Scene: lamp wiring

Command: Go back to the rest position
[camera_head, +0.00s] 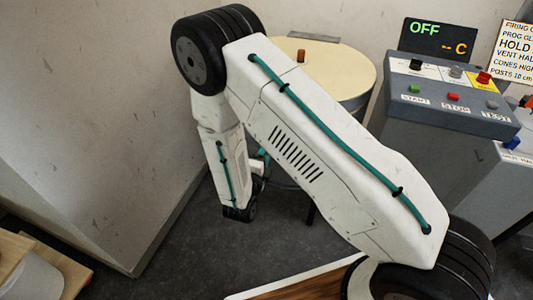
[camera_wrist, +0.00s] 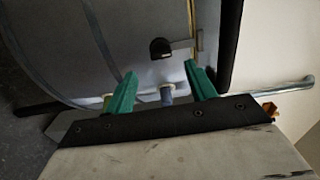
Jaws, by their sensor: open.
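My gripper (camera_wrist: 160,70) shows in the wrist view with its two green fingers spread apart and nothing held between them. Beyond the fingers is the grey curved side of a drum-shaped body (camera_wrist: 95,45), with a black latch or knob (camera_wrist: 160,47) on it. A small blue-grey peg (camera_wrist: 167,95) shows between the fingers near their base; I cannot tell its distance. In the head view my white arm folds over at the black joint and hangs down in front of the wall, left of the round cream-topped kiln (camera_head: 340,72). The fingers are not clear there.
A grey control box (camera_head: 450,98) with START, STOP and TEST buttons stands at right, below a dark display (camera_head: 438,38) reading OFF. A brown plug (camera_head: 301,56) is on the kiln lid. Wooden boards (camera_head: 45,262) are at lower left. Some dark floor (camera_head: 200,255) is bare.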

